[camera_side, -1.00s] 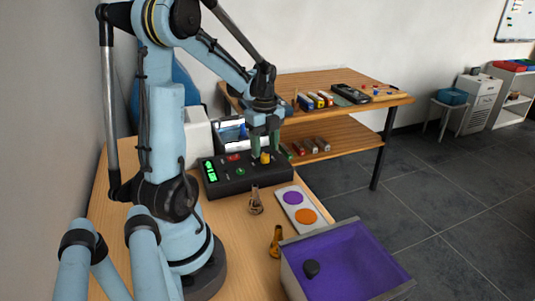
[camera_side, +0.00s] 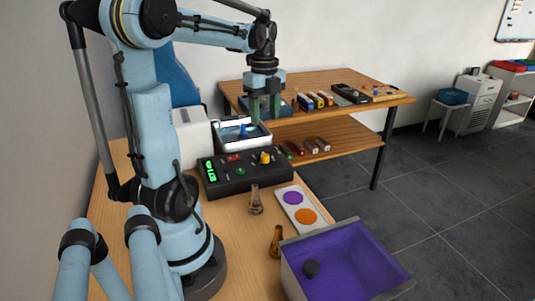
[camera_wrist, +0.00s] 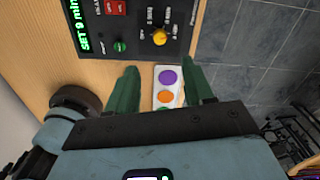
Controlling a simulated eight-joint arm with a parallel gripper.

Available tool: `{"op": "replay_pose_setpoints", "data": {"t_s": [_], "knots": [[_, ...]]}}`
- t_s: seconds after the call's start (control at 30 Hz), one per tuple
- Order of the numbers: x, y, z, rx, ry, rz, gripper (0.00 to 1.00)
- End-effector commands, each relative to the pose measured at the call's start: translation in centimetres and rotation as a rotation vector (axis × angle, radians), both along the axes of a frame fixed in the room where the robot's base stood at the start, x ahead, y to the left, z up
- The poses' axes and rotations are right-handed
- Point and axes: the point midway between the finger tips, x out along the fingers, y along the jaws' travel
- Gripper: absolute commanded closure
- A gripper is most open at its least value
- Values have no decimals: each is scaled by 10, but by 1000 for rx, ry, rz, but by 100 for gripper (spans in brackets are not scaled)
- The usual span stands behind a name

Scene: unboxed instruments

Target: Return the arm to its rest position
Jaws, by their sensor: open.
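My gripper (camera_side: 265,112) is in the air above the black control box (camera_side: 246,179), in front of the wooden shelf unit. Its green fingers are apart with nothing between them. In the wrist view my gripper (camera_wrist: 160,82) also shows two spread fingers, with the control box (camera_wrist: 140,48) beyond them. The box has a yellow knob (camera_side: 265,157), a green button (camera_side: 240,171), a red switch and a lit green display. The wrist view shows the display reading "SET 9 min", partly cut off by the frame, and the yellow knob (camera_wrist: 159,37).
A white plate with purple and orange discs (camera_side: 299,213), a clear flask (camera_side: 255,204), an amber bottle (camera_side: 276,241) and a purple-lined bin (camera_side: 350,262) stand on the table. A white-framed tray (camera_side: 240,134) stands behind the box. The shelf unit (camera_side: 310,85) is behind my gripper.

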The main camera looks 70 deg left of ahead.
Motion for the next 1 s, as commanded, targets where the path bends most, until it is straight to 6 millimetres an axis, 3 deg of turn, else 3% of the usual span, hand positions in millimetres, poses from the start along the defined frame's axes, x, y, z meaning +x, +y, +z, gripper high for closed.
{"op": "replay_pose_setpoints", "data": {"t_s": [0.17, 0.27, 0.67, 1.0], "knots": [[1, -3, 0, 4, -4, 8, 48], [6, -14, 0, 19, -23, 57, 48], [37, -123, -6, 33, -287, 581, 48], [36, -212, -22, -212, -493, 1043, 48]]}}
